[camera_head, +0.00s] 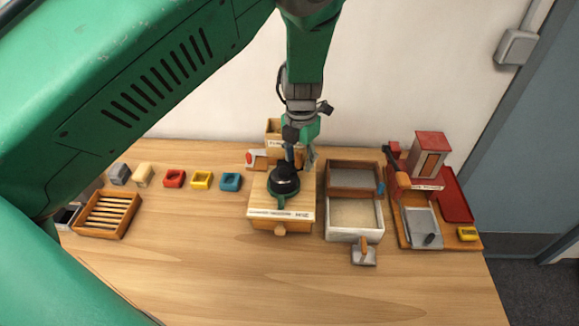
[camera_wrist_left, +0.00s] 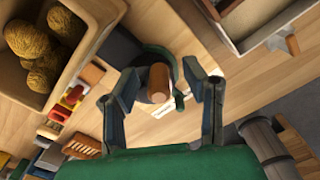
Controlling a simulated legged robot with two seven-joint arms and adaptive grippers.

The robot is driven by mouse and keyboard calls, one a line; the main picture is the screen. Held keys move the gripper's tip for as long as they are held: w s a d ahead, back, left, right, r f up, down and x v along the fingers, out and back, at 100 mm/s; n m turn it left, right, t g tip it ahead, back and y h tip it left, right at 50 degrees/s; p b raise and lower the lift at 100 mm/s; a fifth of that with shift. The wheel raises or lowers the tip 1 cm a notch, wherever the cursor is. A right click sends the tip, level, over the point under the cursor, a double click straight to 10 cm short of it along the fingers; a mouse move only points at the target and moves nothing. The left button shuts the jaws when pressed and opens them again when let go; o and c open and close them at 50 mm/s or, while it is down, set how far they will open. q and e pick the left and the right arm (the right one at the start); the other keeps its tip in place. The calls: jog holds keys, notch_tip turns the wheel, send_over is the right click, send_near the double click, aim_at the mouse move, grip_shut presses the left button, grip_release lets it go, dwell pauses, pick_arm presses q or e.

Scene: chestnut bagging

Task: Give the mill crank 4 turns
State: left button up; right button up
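The mill (camera_head: 283,205) is a wooden box with a black domed top and a green crank arm (camera_head: 281,201), standing mid-table in the head view. My left gripper (camera_head: 299,158) points down over the back of the mill's top. In the left wrist view the two fingers (camera_wrist_left: 168,88) are apart, with the brown wooden crank knob (camera_wrist_left: 158,78) between them in the picture. Gaps show on both sides of the knob, so the fingers do not appear to touch it. In the head view the knob is hidden by the gripper. My right gripper is not in view.
A wooden board (camera_head: 408,240) lies farther right. Coloured blocks (camera_head: 202,180) and a slatted crate (camera_head: 133,222) are left. A bin (camera_wrist_left: 91,48) holds several round brown things. The front table is clear.

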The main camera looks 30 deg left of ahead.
pick_arm(q)
jog(key=shift+r, duration=0.15)
notch_tip(320, 180, up, 5)
jog(key=shift+f, duration=0.1)
jog(key=shift+d+r, duration=0.2)
jog(key=shift+r, duration=1.15)
grip_shut()
jog(key=shift+f, duration=0.15)
